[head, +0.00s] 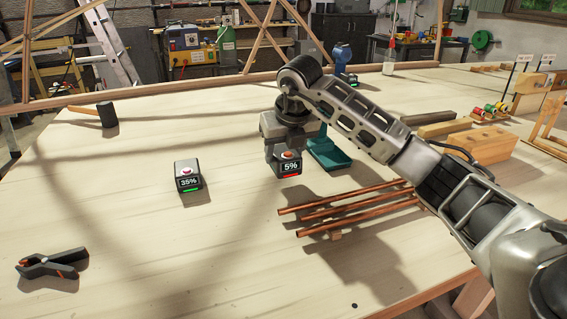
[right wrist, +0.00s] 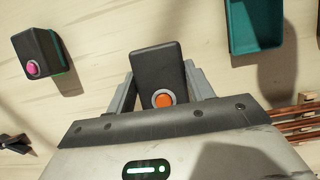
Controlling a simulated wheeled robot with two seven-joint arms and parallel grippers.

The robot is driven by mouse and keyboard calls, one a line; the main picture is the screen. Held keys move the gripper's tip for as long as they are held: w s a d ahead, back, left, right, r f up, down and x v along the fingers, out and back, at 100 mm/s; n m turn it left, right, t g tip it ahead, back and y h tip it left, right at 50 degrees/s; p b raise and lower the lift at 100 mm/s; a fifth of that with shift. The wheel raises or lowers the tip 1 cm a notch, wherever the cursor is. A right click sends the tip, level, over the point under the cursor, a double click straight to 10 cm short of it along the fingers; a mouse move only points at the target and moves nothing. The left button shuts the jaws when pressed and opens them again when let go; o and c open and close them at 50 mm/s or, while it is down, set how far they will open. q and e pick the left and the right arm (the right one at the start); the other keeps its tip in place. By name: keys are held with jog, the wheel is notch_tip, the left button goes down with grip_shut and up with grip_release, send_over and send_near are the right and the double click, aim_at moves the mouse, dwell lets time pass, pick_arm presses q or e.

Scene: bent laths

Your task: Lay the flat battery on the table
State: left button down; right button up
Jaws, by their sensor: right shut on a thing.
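The flat battery (head: 289,166) is a dark block reading 5% with a red bar. My right gripper (head: 285,150) is shut on it, and it appears to hang a little above the table (head: 120,220). In the right wrist view the battery (right wrist: 158,75), with an orange button, sits between the two fingers (right wrist: 160,90). A second battery (head: 188,178), reading 35% with a green bar, lies on the table to the left; it also shows in the right wrist view (right wrist: 42,52). My left gripper is not in view.
A teal tray-like holder (head: 332,156) stands just right of the held battery. Copper rods (head: 350,208) lie to the lower right. A black clamp (head: 52,263) lies at front left, a dark mallet (head: 107,114) at back left. The front middle of the table is clear.

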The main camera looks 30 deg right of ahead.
jog(key=shift+w+f, duration=0.35)
jog(key=shift+f, duration=0.05)
jog(key=shift+w+d+f, duration=0.1)
jog(key=shift+f, duration=1.5)
jog(key=o, duration=1.2)
jog(key=shift+f, duration=0.1)
jog(key=v, duration=1.2)
